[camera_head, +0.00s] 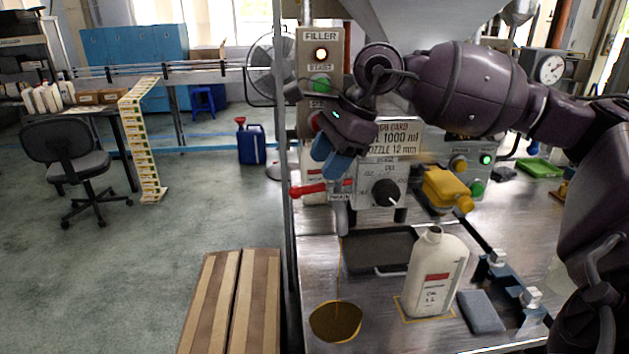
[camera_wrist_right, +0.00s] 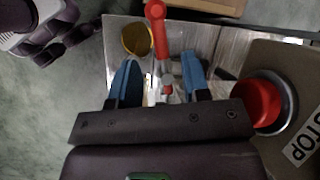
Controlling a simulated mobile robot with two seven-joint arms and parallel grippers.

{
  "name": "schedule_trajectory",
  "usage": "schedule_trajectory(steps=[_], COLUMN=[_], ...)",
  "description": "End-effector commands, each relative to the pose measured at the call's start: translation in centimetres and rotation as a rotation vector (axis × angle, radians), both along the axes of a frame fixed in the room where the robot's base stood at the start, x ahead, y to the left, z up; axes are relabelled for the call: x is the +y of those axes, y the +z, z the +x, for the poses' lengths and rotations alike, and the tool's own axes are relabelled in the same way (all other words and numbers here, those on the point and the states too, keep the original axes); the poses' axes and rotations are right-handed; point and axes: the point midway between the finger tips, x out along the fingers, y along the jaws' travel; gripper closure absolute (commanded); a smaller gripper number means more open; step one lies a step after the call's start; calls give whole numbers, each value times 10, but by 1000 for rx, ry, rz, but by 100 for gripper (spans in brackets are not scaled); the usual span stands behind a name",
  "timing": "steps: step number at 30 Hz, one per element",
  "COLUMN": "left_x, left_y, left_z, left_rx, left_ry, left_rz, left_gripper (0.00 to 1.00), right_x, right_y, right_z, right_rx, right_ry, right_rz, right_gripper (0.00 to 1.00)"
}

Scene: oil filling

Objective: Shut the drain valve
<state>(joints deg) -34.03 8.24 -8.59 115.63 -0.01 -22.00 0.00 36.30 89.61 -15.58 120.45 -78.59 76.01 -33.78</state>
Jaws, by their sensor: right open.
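The drain valve has a red lever (camera_head: 308,190) that points left from the filler's front, above a downward spout (camera_head: 341,218). A thin golden stream seems to run from the spout into a round pan of oil (camera_head: 335,323) on the bench. My right gripper (camera_head: 329,158), with blue fingers, is open just above the valve. In the right wrist view, the red lever (camera_wrist_right: 157,28) shows between and beyond the two spread fingers (camera_wrist_right: 160,62). I cannot tell whether either finger touches the valve. The pan also shows there (camera_wrist_right: 137,40). My left gripper is not in view.
A red STOP button (camera_wrist_right: 257,102) is close to the right finger. A white oil bottle (camera_head: 434,275) stands on the bench (camera_head: 375,325) right of the pan, near a dark tray (camera_head: 372,250). Cardboard boxes (camera_head: 233,305) are at front left. Open floor lies farther left.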

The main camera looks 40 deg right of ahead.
Motion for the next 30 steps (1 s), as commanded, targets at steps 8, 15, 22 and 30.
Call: schedule_trajectory(steps=[8,15,22,30], left_x=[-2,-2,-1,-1], left_y=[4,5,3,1], left_z=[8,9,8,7], left_rx=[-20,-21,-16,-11], left_ry=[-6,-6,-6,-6], left_rz=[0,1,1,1], left_gripper=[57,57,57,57], right_x=[12,15,15,15], right_y=[-34,-42,-42,-42], right_z=[11,13,13,13], right_rx=[1,-1,-1,-1], right_ry=[1,0,0,0], right_rz=[1,0,1,0], right_gripper=[57,57,58,100])
